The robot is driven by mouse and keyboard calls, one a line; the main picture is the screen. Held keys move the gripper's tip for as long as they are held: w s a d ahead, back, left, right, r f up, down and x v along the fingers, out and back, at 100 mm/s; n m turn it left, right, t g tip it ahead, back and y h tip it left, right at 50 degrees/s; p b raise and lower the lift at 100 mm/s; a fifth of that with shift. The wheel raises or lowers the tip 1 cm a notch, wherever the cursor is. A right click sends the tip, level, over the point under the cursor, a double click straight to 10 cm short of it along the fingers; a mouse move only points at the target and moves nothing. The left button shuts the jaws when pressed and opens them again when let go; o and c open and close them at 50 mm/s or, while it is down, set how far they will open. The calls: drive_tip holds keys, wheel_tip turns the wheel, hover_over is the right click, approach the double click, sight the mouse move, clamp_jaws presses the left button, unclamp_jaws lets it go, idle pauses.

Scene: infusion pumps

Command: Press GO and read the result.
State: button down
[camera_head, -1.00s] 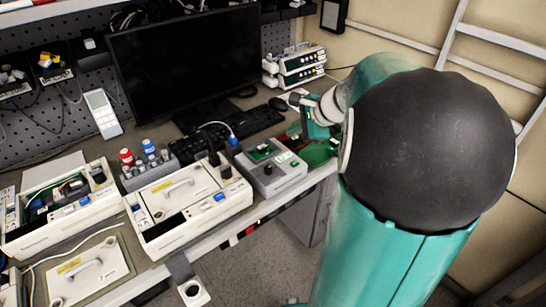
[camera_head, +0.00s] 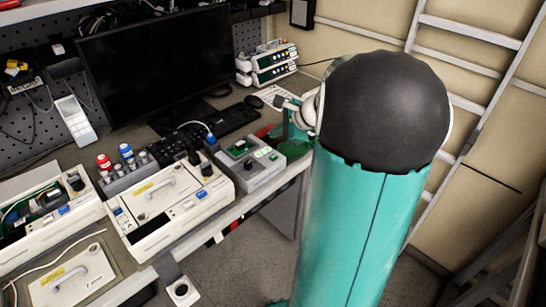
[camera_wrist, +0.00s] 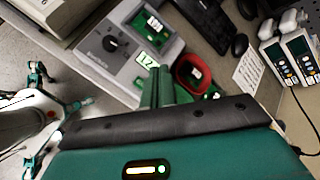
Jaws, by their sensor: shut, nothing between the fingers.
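A grey test box (camera_head: 250,170) stands near the bench's front edge, with a green circuit board (camera_head: 240,149), a dark knob and a small lit green display (camera_head: 264,153). In the wrist view the grey box (camera_wrist: 98,62) lies up and left of my gripper, with its knob (camera_wrist: 114,44) and lit display (camera_wrist: 147,61). The display's characters are tilted and too small to read surely. My gripper (camera_wrist: 158,75) is shut and empty, its green fingertips beside the display end of the box. I cannot tell whether they touch. No GO label is legible.
A red-rimmed dish (camera_wrist: 182,69) lies close right of my fingers. An opened white pump (camera_head: 160,220) stands left of the box. A keyboard (camera_head: 232,120), a monitor (camera_head: 150,65) and stacked white pumps (camera_head: 273,64) are behind. Open floor (camera_head: 225,265) lies before the bench.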

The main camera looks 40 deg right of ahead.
sight(277, 160)
drive_tip(key=shift+f, duration=3)
drive_tip(key=shift+f, duration=0.4)
drive_tip(key=shift+f, duration=0.4)
drive_tip(key=shift+r, duration=0.1)
idle(0.4)
drive_tip(key=shift+r, duration=0.75)
drive_tip(key=shift+r, duration=0.1)
drive_tip(key=shift+r, duration=2.4)
